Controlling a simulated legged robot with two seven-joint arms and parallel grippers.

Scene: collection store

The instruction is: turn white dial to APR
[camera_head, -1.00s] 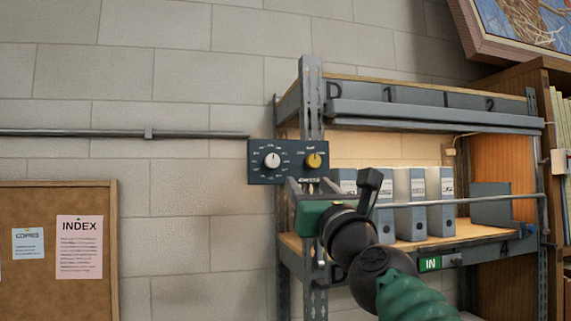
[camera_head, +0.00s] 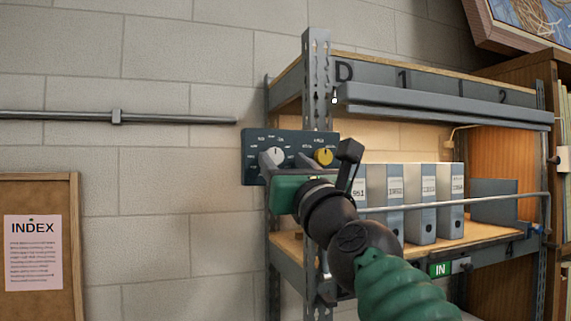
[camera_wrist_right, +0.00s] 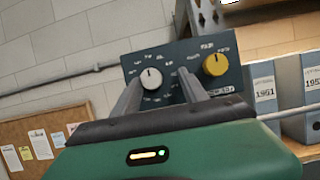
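The white dial (camera_head: 273,157) sits on the left part of a dark blue-grey control panel (camera_head: 250,148) fixed at the shelf post. Small labels ring the dial, too small to read. In the right wrist view the white dial (camera_wrist_right: 151,78) has its mark pointing roughly upward. A yellow knob (camera_head: 323,156) sits to its right, also in the right wrist view (camera_wrist_right: 215,65). My right gripper (camera_wrist_right: 158,82) is open, its two grey fingers apart and reaching toward the panel on either side of the dial's line of sight; contact cannot be told. My left gripper is not in view.
A metal shelf (camera_head: 440,97) with grey binders (camera_head: 421,200) stands to the right of the panel. A thin rail (camera_head: 480,204) runs across the shelf front. A wall pipe (camera_head: 60,117) and a cork board (camera_head: 62,190) are on the left; bare wall lies between.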

